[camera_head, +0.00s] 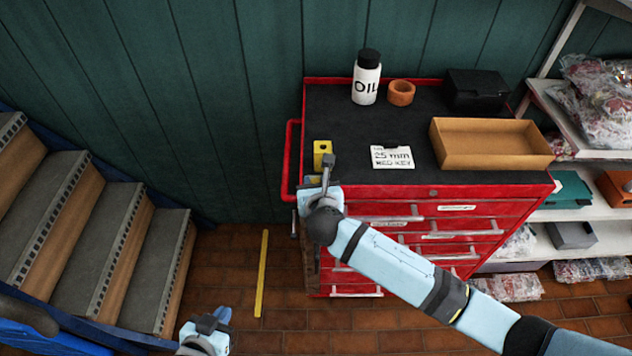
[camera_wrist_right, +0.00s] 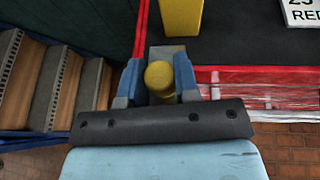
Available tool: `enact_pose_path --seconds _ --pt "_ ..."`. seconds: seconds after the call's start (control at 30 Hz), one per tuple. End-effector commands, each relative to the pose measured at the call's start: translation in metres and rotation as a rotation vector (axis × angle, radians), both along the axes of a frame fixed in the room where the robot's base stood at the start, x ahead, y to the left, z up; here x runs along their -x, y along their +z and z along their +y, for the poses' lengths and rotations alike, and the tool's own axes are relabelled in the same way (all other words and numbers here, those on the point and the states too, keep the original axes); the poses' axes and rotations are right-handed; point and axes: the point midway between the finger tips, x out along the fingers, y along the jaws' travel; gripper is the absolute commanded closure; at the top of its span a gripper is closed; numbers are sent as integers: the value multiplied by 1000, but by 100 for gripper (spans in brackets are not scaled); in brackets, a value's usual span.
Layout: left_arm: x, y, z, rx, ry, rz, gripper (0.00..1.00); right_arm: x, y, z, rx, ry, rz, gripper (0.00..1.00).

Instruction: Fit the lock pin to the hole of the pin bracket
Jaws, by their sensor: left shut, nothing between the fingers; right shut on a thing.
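The yellow pin bracket (camera_head: 322,149) stands on the black top of the red cabinet, near its left front corner. Its lower part shows at the top of the right wrist view (camera_wrist_right: 181,14). My right gripper (camera_head: 326,178) is just in front of the bracket, over the cabinet's front edge. It is shut on the lock pin (camera_wrist_right: 159,77), whose round yellow end shows between the blue fingers. The pin is apart from the bracket in the wrist view; its far end and the hole cannot be made out clearly. My left gripper (camera_head: 217,319) is shut and empty, low over the floor.
On the cabinet top (camera_head: 330,110) are an oil bottle (camera_head: 367,78), an orange ring (camera_head: 401,93), a black box (camera_head: 475,90), a tan tray (camera_head: 490,165) and a "25 mm RED KEY" card (camera_head: 392,157). Stairs (camera_head: 110,225) are left, shelves (camera_head: 575,150) right.

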Motion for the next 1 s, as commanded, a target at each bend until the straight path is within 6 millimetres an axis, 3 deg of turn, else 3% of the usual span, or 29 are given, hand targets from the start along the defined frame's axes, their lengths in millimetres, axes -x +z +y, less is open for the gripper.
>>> enact_pose_path --seconds 0.2,0.23,0.33,0.7,0.87,1.0 --pt "-6 0 0 0 0 -10 100 0 -5 0 1 0 0 96" --pt "-7 1 0 0 1 -11 100 0 -5 0 1 0 -1 64" --pt "-7 2 0 0 0 -13 100 0 -5 0 0 0 0 41" --pt "-2 -1 -2 3 -3 -1 100 2 -4 0 0 0 0 41" --pt "-2 -3 -3 5 -5 0 100 25 4 -4 0 2 0 41" --pt "-1 -6 -3 4 -6 1 100 56 16 -8 -1 2 0 41"
